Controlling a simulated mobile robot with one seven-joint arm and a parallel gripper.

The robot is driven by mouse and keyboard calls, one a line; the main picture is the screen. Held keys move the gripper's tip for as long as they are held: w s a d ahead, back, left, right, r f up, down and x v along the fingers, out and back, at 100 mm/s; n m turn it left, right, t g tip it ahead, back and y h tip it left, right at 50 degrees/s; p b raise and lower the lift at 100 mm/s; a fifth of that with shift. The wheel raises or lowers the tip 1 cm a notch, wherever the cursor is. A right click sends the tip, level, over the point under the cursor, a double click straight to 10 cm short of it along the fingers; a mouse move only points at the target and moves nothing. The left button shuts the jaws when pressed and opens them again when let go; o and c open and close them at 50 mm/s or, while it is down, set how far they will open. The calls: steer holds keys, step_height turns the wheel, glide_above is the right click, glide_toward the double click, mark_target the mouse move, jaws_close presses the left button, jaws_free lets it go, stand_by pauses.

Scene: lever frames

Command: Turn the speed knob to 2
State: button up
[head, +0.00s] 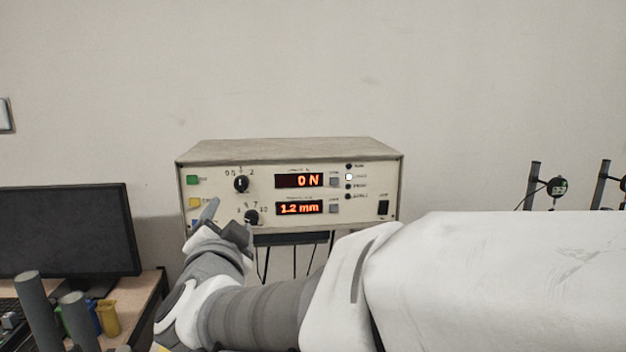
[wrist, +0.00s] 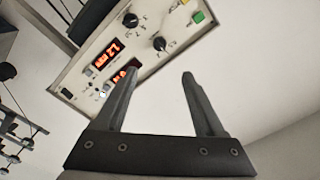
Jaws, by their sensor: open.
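A beige control box stands against the wall. Its upper black knob (head: 241,184) has a scale reading about 0.5, 1, 2, and its white mark appears to point roughly up, near the 1. A lower black knob (head: 252,217) has a scale with larger numbers. The word naming each knob is too small to read. My gripper (head: 230,216) is open and empty, in front of the box's lower left. In the wrist view the panel appears turned over; the upper knob (wrist: 159,44) lies beyond my open fingers (wrist: 160,76), apart from them, and the lower knob (wrist: 130,20) is farther up.
The box (head: 290,147) has displays reading 0 N (head: 299,181) and 1.2 mm (head: 299,208), a green button (head: 193,180), a yellow button (head: 194,203), and a black switch (head: 383,207). A monitor (head: 65,230) stands left. My arm covers the lower middle.

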mark_target(241, 186)
steer(key=w+a+p, duration=0.1)
steer(key=w, duration=0.4)
steer(key=w+a+p, duration=0.1)
steer(key=w, duration=0.5)
steer(key=w+a+p, duration=0.1)
steer(key=w, duration=0.5)
steer(key=shift+a, duration=0.15)
jaws_close()
